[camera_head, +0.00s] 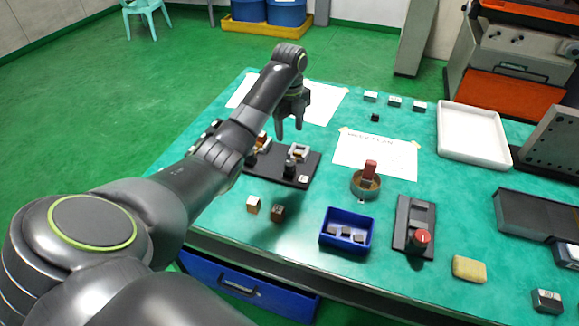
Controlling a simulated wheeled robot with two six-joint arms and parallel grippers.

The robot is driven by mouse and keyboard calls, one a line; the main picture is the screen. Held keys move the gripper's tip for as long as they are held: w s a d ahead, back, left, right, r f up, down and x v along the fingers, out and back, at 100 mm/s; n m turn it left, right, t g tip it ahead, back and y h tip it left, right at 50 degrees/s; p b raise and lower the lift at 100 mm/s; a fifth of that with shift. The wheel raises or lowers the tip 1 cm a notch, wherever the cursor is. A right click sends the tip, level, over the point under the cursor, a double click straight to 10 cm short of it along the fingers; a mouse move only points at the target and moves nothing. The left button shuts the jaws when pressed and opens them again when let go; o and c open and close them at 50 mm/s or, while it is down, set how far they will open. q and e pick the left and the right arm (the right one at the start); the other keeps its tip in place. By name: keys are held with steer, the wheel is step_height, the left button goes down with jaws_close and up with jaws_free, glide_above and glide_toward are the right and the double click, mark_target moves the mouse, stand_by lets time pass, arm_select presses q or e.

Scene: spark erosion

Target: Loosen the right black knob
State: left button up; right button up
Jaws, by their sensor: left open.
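A dark flat fixture plate (268,163) lies on the green table, partly hidden behind my left arm. The right black knob (289,168) stands upright on it, near a small light metal block (298,152). Another dark knob-like part (251,158) shows at the plate's left, close to my forearm. My left gripper (289,130) points down beyond the plate's far edge in the picture, with its two fingers apart and nothing between them. It appears to be above the table and apart from the right knob. My right gripper is not in view.
Two small cubes (254,204) sit in front of the plate. A blue bin (346,231), a round holder with a red-brown piece (365,184), a red-knobbed device (421,238) and a yellow sponge (469,268) are to the right. A white tray (473,134) stands farther back.

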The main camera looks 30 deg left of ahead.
arm_select(q)
steer(key=b, duration=0.4)
glide_above(290, 162)
step_height(290, 162, down, 5)
step_height(290, 162, down, 7)
steer(key=shift+s+r+p, duration=0.1)
steer(key=shift+p, duration=0.9)
steer(key=shift+f, duration=0.5)
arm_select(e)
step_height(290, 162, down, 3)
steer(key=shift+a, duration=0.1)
arm_select(q)
steer(key=c, duration=1)
steer(key=shift+o, duration=0.2)
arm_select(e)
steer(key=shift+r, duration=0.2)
